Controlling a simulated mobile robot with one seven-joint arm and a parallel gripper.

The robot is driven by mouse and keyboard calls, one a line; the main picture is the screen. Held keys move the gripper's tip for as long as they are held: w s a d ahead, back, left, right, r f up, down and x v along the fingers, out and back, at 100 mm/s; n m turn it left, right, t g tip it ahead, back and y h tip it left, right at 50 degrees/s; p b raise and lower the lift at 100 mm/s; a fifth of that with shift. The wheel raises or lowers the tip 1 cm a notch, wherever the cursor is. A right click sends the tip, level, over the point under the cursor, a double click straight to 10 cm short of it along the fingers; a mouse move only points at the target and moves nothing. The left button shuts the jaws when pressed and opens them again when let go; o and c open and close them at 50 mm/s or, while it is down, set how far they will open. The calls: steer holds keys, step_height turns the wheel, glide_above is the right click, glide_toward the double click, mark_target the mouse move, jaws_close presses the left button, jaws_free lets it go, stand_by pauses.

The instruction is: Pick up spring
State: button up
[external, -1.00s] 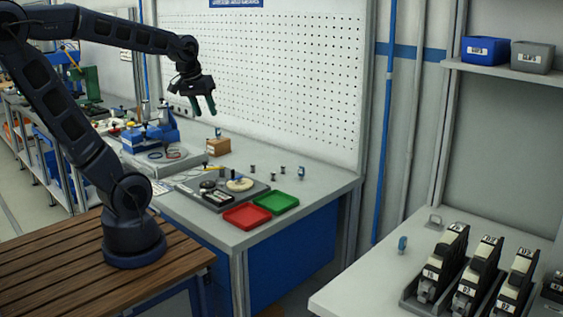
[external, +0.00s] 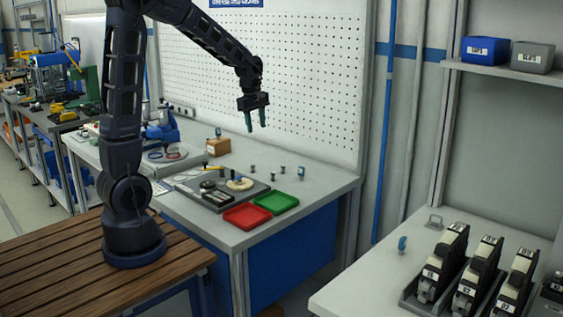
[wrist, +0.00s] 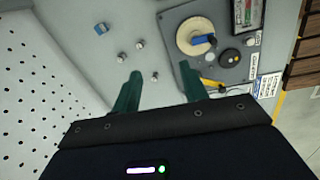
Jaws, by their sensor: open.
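My gripper (external: 256,127) is open and empty, pointing down above the back of the grey workbench (external: 318,183). In the wrist view its two green fingers (wrist: 160,70) are spread apart. Several small metallic pieces stand on the bench below, including one (external: 253,170) at the left and one (external: 282,170) at the right. In the wrist view, small metallic pieces show at the left (wrist: 121,57), farther up (wrist: 140,44) and near the left fingertip (wrist: 155,76). They are too small to tell which is the spring.
A small blue item (external: 301,173) stands right of the pieces. A dark tray of parts (external: 220,201), a red tray (external: 245,215) and a green tray (external: 276,203) lie nearer the front. A brown box (external: 218,146) and the pegboard (external: 300,75) are behind.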

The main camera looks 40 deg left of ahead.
steer(key=w+f+n+g, duration=0.1)
steer(key=w+f+n, duration=0.6)
steer(key=w+f, duration=0.4)
glide_above(273, 173)
steer(key=f, duration=0.7)
steer(key=shift+w+f, duration=0.15)
steer(key=shift+w, duration=0.25)
steer(key=shift+s+a+f, duration=0.1)
steer(key=shift+f, duration=1.2)
steer(key=shift+s+a+f, duration=0.1)
steer(key=shift+f, duration=1.2)
steer(key=shift+c, duration=0.3)
jaws_close()
